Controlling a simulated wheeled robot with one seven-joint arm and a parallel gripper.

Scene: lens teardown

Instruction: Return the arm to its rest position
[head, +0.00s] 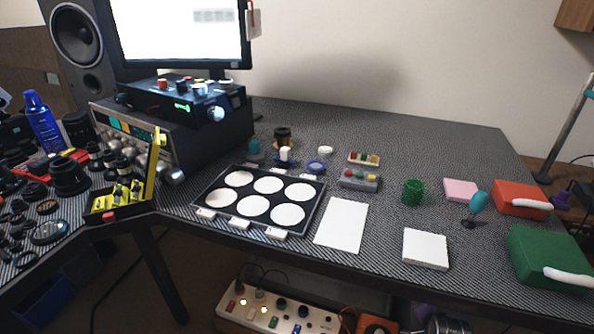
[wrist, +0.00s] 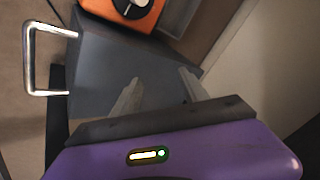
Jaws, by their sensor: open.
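My gripper (wrist: 160,97) shows in the wrist view as two pale, blurred fingers set well apart. It is open and nothing shows between the fingers. Behind the fingers is a dark grey box (wrist: 95,68) with a metal handle (wrist: 30,58) on its left side. The purple body with a lit green indicator in the lower part of the wrist view is mine. My arm and gripper do not show in the head view.
The patterned table (head: 430,140) holds a black tray with white discs (head: 239,179), a white sheet (head: 341,225), a white block (head: 425,249), a green cup (head: 413,192), a red case (head: 520,198) and a green case (head: 545,257). A monitor (head: 180,30) stands at the back left. The table's back right is clear.

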